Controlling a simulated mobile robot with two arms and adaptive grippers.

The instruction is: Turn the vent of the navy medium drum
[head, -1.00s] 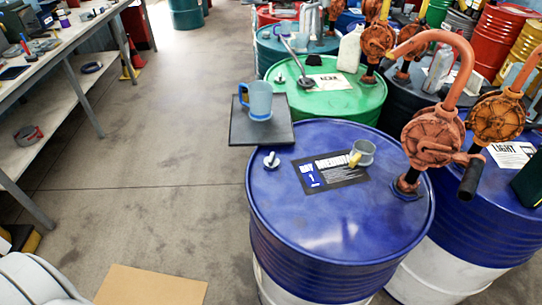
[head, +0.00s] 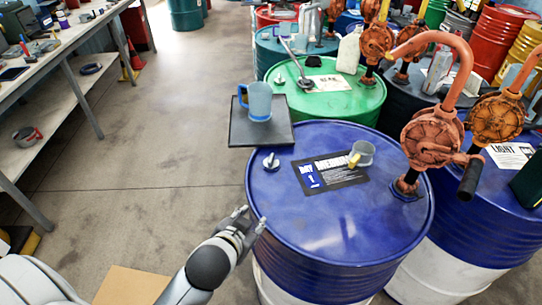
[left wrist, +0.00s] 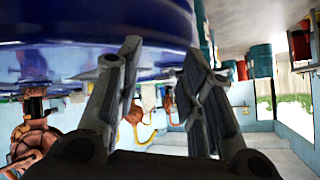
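The navy medium drum (head: 330,235) stands upright in front of me, with a dark label (head: 328,172) on its lid. Its vent (head: 270,161), a small grey fitting with a handle, sits near the left edge of the lid. My left gripper (head: 252,219) is beside the drum's left rim, lower in the picture than the vent and apart from it. In the left wrist view its two fingers (left wrist: 160,85) are spread with nothing between them. The drum's blue side (left wrist: 70,35) fills the upper left there. My right gripper is not in view.
An orange hand pump (head: 432,138) rises from the drum's right side. A clear cup (head: 362,153) stands on the lid. A blue mug (head: 259,102) sits on a dark tray (head: 245,133) behind the vent. A green drum (head: 350,103) stands behind.

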